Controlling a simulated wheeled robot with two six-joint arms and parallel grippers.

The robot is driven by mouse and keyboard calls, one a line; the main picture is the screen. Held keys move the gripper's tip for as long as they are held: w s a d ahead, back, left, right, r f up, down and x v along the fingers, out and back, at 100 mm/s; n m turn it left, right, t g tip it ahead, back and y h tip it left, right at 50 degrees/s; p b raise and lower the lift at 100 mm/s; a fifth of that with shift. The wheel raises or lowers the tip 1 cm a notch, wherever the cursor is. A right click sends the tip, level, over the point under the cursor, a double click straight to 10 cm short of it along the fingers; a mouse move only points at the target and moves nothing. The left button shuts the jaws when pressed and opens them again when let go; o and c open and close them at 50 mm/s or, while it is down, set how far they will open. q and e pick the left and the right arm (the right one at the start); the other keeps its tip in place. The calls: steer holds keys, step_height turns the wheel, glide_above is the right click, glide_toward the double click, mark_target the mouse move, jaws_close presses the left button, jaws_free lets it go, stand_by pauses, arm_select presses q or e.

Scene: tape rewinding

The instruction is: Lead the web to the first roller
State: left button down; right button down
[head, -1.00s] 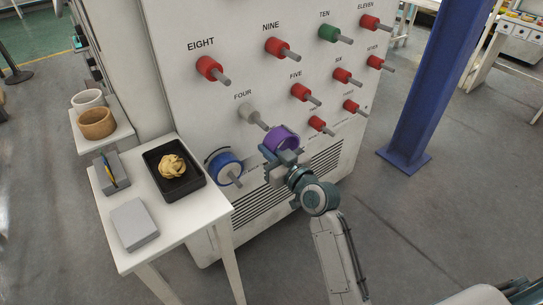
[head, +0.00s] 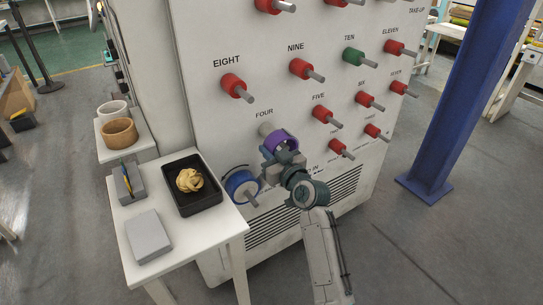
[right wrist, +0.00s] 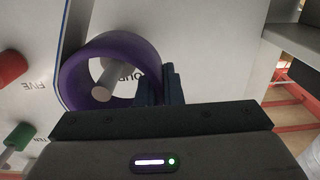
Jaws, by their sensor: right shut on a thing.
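My right gripper (head: 284,161) is shut on the wall of a purple ring (head: 281,137), in front of the white machine panel. It also shows in the right wrist view (right wrist: 162,88), its fingers pinching the right side of the purple ring (right wrist: 72,82). In that view the pale peg (right wrist: 112,78) near the label FOUR shows through the ring's opening. I cannot tell whether the peg is inside the ring or behind it. In the head view the pale roller at FOUR (head: 265,129) is partly hidden by the ring. I cannot make out a web strand. My left gripper is out of view.
A blue roll (head: 240,187) sits on a spindle low on the panel. Red rollers (head: 237,86) and a green one (head: 353,56) stick out around. A white table (head: 180,235) with a black tray (head: 207,198) stands left. A blue column (head: 450,100) stands right.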

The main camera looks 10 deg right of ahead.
stand_by(0.4)
steer(key=p+v, duration=0.1)
steer(key=v, duration=0.7)
steer(key=shift+r, duration=0.1)
